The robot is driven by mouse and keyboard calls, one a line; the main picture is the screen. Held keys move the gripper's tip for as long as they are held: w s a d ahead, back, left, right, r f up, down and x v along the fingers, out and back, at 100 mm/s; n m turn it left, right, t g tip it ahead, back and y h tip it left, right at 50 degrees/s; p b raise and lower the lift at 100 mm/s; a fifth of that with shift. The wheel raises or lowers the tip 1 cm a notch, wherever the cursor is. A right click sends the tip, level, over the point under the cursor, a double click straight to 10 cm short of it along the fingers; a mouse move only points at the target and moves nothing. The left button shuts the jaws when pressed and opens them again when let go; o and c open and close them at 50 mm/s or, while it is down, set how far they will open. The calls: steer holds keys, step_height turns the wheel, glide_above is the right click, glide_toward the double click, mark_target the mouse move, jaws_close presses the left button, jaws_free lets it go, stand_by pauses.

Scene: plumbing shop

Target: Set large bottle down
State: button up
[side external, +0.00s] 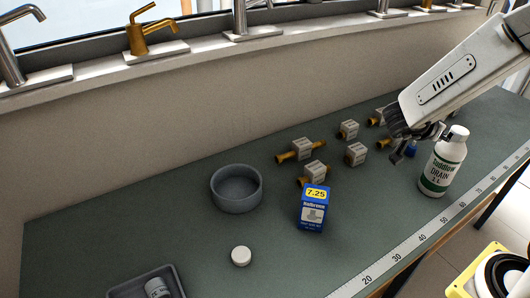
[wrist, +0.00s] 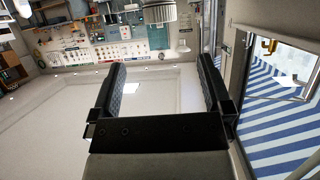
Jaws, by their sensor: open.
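The large white bottle (side external: 441,168), with a green label reading DRAIN 1 L and a white cap, stands upright on the green bench near its front edge. My gripper (side external: 404,152) is just to the left of the bottle in the side view, low over the bench. In the wrist view my gripper (wrist: 160,88) shows both fingers wide apart with nothing between them. I cannot tell from the side view whether a finger touches the bottle. A ribbed pale object shows at the top of the wrist view; I cannot tell what it is.
A blue box (side external: 313,208) marked 7.25, a grey round bowl (side external: 237,188) and a white lid (side external: 241,256) stand on the bench. Several brass fittings with tags (side external: 302,149) lie behind. A grey tray (side external: 118,292) holds a small bottle. A ruler strip (side external: 400,257) runs along the front edge.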

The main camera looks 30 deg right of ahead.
stand_by(0.4)
steer(key=w+a+f+n+t+y, duration=0.2)
steer(key=w+a+n+t+y, duration=0.6)
steer(key=w+a+n+t, duration=0.15)
steer(key=s+a+f+n+g+y, duration=0.2)
steer(key=s+a+f+n+g, duration=0.1)
steer(key=s+n, duration=0.1)
steer(key=s+a+f+n+g+y, duration=0.3)
steer(key=s+n, duration=0.2)
steer(key=s, duration=0.2)
steer(key=shift+s+a, duration=0.15)
steer(key=shift+a, duration=0.1)
